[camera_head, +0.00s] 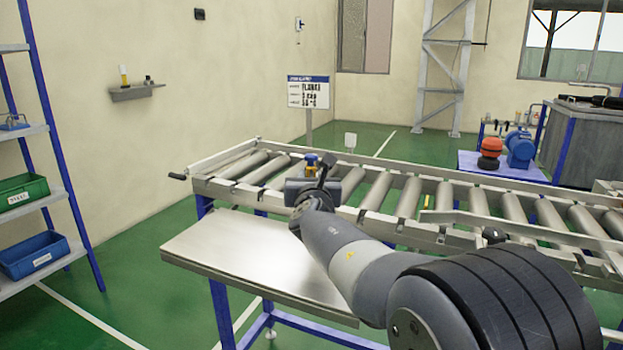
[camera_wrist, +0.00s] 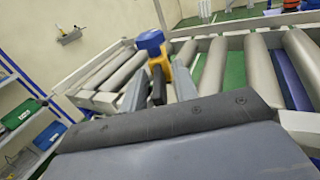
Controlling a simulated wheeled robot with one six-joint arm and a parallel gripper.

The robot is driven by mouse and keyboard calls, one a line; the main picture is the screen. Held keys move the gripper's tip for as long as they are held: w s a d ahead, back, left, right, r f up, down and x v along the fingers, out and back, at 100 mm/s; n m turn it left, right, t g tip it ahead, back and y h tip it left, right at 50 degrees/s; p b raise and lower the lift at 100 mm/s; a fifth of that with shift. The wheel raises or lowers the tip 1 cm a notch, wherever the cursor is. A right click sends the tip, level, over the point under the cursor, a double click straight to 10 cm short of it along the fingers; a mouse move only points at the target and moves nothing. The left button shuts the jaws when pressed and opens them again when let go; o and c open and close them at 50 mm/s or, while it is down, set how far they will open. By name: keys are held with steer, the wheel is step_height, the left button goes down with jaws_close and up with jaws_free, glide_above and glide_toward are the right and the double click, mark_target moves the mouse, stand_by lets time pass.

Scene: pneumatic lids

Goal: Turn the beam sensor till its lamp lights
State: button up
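The beam sensor, with a blue top and a yellow body (camera_head: 311,162), stands at the near rail of the roller conveyor in the head view. In the wrist view its blue top (camera_wrist: 150,42) and yellow part (camera_wrist: 158,62) show just beyond my fingertips. My gripper (camera_head: 318,176) is close in front of it, partly hiding it. In the wrist view the two grey fingers of my gripper (camera_wrist: 158,78) stand apart, with a dark piece between them. I cannot tell whether they touch the sensor. No lit lamp can be made out.
A bare metal shelf (camera_head: 255,250) lies in front. A sign board (camera_head: 308,92) stands behind. A rack with bins (camera_head: 35,255) is at left.

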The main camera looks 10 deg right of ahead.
jaws_close()
steer(key=shift+a+r+h+p, duration=0.2)
steer(key=shift+r+h+p, duration=0.1)
steer(key=shift+p, duration=0.5)
steer(key=shift+w+a+m+g+h+p, duration=0.1)
steer(key=shift+a+m+g+h+p, duration=0.15)
steer(key=shift+m+h+p, duration=0.7)
steer(key=m+h+p, duration=0.1)
steer(key=p, duration=0.1)
steer(key=m+g+h+p, duration=0.1)
steer(key=h+p, duration=0.1)
steer(key=shift+w+a+g, duration=0.15)
steer(key=shift+a+g, duration=0.1)
steer(key=shift+a, duration=0.05)
steer(key=shift+w+a+f+m+g+h+p, duration=0.1)
steer(key=shift+f+m+g+h+p, duration=0.1)
steer(key=shift+m+g+h+p, duration=0.55)
steer(key=shift+o, duration=0.2)
jaws_free()
